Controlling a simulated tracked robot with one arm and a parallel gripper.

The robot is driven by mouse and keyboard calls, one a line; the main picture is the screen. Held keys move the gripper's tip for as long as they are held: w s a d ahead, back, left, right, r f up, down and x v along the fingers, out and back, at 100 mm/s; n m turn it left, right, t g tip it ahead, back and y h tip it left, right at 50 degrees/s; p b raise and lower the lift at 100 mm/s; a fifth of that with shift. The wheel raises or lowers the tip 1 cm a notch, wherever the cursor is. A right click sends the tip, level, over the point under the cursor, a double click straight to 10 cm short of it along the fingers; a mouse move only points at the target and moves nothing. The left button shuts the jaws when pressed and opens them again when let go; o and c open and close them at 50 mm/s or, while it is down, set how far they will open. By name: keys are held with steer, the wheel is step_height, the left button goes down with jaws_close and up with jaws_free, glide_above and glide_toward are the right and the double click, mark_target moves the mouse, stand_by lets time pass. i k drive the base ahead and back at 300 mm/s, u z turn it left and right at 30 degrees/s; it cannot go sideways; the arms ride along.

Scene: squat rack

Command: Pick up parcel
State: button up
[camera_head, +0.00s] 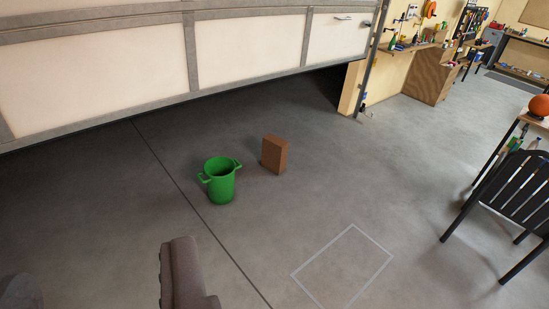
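The parcel, a brown upright box (274,154), stands on the grey concrete floor near the middle of the camera view. Its front and right faces show, and nothing hides it. A grey-brown part of my gripper (184,275) shows at the bottom edge, left of centre. A darker rounded part, perhaps also mine, shows in the bottom left corner. The gripper is well apart from the parcel, on the near side of it. Most of the gripper is cut off by the frame, and I see nothing held in it.
A green two-handled bucket (220,182) stands just left of and nearer than the parcel. A pale square outline (352,231) marks the floor. A partly raised garage door (150,55) hangs behind. A black chair (512,190) stands at the right.

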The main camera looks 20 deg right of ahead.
mark_target(274, 150)
steer(key=z, duration=0.2)
steer(key=i, duration=0.25)
steer(key=z, duration=0.75)
steer(key=i, duration=1.2)
steer(key=z, duration=0.85)
steer(key=i, duration=1.35)
steer(key=u, duration=0.3)
steer(key=i, duration=1.3)
steer(key=u, duration=1.05)
steer(key=i, duration=0.8)
steer(key=u, duration=0.4)
steer(key=k, duration=0.9)
steer(key=u, duration=0.2)
steer(key=i, duration=0.3)
